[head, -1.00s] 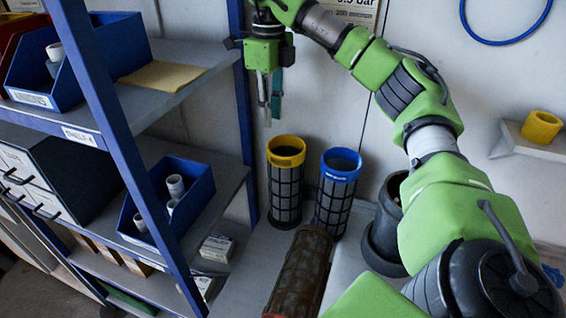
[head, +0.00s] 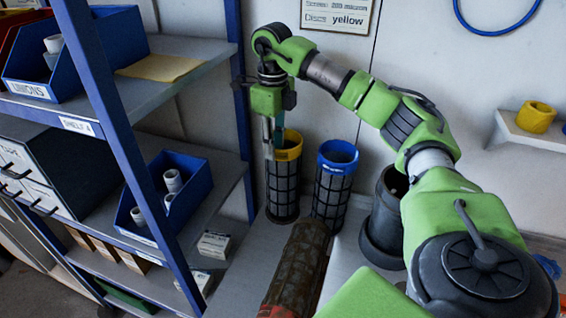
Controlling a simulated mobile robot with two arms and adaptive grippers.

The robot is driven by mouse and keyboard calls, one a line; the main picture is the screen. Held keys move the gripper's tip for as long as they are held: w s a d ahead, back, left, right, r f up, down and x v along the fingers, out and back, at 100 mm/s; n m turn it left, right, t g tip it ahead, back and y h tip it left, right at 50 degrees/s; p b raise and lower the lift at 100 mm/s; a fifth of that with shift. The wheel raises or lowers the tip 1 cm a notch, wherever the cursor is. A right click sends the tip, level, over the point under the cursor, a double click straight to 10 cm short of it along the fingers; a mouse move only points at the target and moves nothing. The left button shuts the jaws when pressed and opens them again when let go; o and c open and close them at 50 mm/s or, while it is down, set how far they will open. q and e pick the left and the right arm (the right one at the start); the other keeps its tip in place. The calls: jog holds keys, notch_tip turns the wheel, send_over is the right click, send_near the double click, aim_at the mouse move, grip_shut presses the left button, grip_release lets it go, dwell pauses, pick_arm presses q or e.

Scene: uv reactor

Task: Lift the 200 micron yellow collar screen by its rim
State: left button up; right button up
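The yellow collar screen (head: 283,185) is a dark mesh cylinder with a yellow rim. It stands upright on the surface by the back wall, left of the blue collar screen (head: 331,190). My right gripper (head: 273,150) points down at the left part of the yellow rim, its fingers overlapping the collar in the head view. The fingers hide part of the rim. Whether they are open or closed on it cannot be made out. My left gripper is not in view. A wall sign (head: 337,14) reads "yellow".
A brown, dirty screen (head: 297,268) lies in front of the two upright ones. A dark canister (head: 384,225) stands to the right. A blue-framed shelf (head: 105,125) with blue bins is close on the left. A yellow ring (head: 535,117) sits on a wall shelf.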

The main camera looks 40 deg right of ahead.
notch_tip(320, 180, down, 2)
jog(key=shift+w+f, duration=0.1)
jog(key=shift+c, duration=0.5)
grip_shut()
